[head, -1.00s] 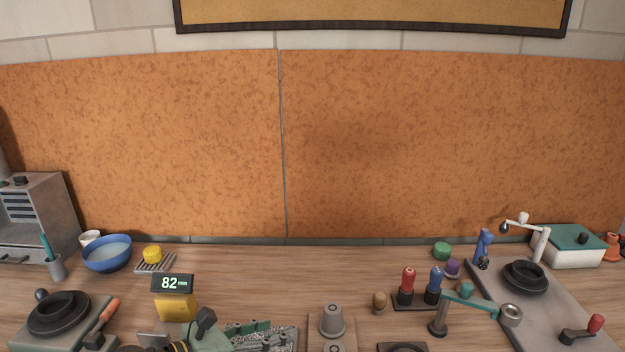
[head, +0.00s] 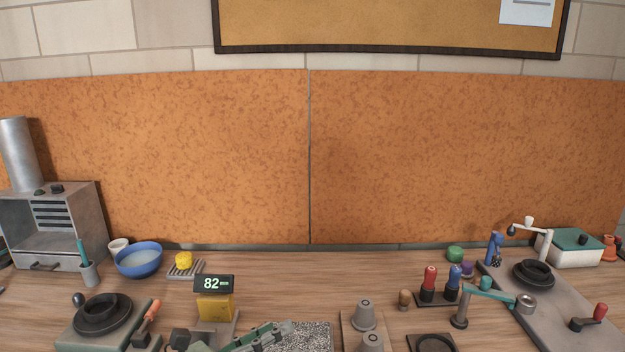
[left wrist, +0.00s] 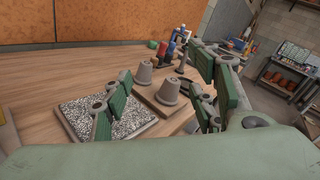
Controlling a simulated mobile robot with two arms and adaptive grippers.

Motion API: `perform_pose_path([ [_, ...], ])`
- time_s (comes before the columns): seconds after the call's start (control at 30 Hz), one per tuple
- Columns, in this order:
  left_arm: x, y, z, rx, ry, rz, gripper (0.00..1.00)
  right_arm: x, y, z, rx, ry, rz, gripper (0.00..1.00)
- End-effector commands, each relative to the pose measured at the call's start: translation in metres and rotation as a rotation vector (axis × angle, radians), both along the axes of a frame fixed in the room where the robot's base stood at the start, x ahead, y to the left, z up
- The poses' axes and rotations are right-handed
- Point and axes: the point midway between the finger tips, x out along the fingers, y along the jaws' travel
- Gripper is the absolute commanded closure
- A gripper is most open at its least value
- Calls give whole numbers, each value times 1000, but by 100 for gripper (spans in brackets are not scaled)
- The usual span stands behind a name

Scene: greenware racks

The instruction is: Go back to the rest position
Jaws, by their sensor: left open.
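My left gripper (head: 250,341) shows at the bottom edge of the head view, cut off by the frame. Its green-padded fingers also show in the left wrist view (left wrist: 160,108), spread apart with nothing between the pads. The gripper is above the table, near a speckled mat (head: 308,338). Two grey cones (head: 364,317) stand on a wooden board to the right of it. My right gripper is in neither view.
A wheel-like black dish (head: 102,314) and blue bowl (head: 138,261) are left. Red and blue handled tools (head: 429,283) stand right. The table's back middle is clear.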

Motion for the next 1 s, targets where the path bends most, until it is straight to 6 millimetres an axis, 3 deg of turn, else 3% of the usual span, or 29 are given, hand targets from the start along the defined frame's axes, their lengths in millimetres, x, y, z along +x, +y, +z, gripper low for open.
perform_pose_path([
  [0.17,-4,9,39,-298,32,70,47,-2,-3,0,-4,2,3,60],
  [0.27,-3,28,61,-521,72,139,47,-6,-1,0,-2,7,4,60],
  [0.37,-1,64,75,-810,148,251,47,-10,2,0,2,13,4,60],
  [0.47,1,113,66,-1125,263,409,47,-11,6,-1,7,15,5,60],
  [0.57,-4,159,31,-1412,407,596,47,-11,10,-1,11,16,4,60],
  [0.7,-32,201,-52,-1754,655,910,47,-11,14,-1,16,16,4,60],
  [0.8,-70,207,-117,-1927,854,1156,47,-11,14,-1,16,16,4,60],
  [0.9,-111,198,-166,-2022,1032,1374,47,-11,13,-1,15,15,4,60],
  [1.0,-150,183,-198,-2064,1181,1553,47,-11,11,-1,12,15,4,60],
])
